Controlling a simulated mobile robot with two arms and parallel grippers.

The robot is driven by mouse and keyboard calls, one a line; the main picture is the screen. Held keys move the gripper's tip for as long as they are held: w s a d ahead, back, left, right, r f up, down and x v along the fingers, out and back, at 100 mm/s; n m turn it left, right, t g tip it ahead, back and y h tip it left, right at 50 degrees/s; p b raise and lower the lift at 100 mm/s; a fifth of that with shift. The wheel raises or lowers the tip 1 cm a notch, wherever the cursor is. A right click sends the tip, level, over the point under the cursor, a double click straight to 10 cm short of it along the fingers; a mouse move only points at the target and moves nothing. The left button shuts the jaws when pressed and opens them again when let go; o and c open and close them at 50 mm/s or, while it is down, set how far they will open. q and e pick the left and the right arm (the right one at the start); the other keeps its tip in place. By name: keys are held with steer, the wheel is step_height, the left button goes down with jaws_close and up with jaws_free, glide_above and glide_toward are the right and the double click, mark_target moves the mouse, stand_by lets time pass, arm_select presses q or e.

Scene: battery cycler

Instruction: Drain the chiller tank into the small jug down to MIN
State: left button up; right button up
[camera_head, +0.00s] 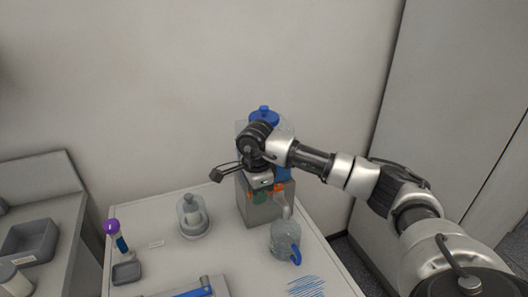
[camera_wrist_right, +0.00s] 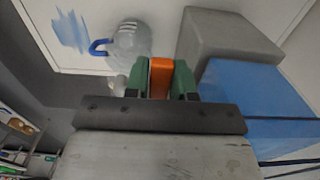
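The chiller is a grey box (camera_head: 262,212) near the back of the table, with a clear tank and a blue lid (camera_head: 264,115) on top, partly hidden by my right arm. Blue liquid (camera_wrist_right: 250,92) fills part of the tank in the right wrist view. The clear small jug (camera_head: 284,238) with a blue handle stands in front of the chiller; it also shows in the right wrist view (camera_wrist_right: 132,42). My right gripper (camera_wrist_right: 160,80) has its green fingers closed on both sides of an orange tap handle (camera_wrist_right: 161,72). The MIN mark is hidden. My left gripper is out of view.
A clear domed vessel (camera_head: 193,215) stands left of the chiller. A purple-capped tube (camera_head: 115,236) and a small grey tray (camera_head: 126,272) are at the table's left. A blue scribble (camera_head: 306,286) marks the table in front of the jug. A wall is close behind.

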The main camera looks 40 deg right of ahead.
stand_by(0.3)
steer(key=s+n+b, duration=0.1)
steer(key=n, duration=0.2)
steer(key=s+n+b, duration=0.1)
steer(key=s+n, duration=0.1)
steer(key=n, duration=0.1)
steer(key=shift+s, duration=0.2)
steer(key=shift+b, duration=0.3)
steer(key=n+b, duration=0.1)
steer(key=n, duration=0.1)
steer(key=s+d+n+b, duration=0.1)
steer(key=n, duration=0.1)
steer(key=s+n+b, duration=0.1)
steer(key=n, duration=0.1)
steer(key=shift+s+d, duration=0.25)
steer(key=shift+d, duration=0.1)
stand_by(2.4)
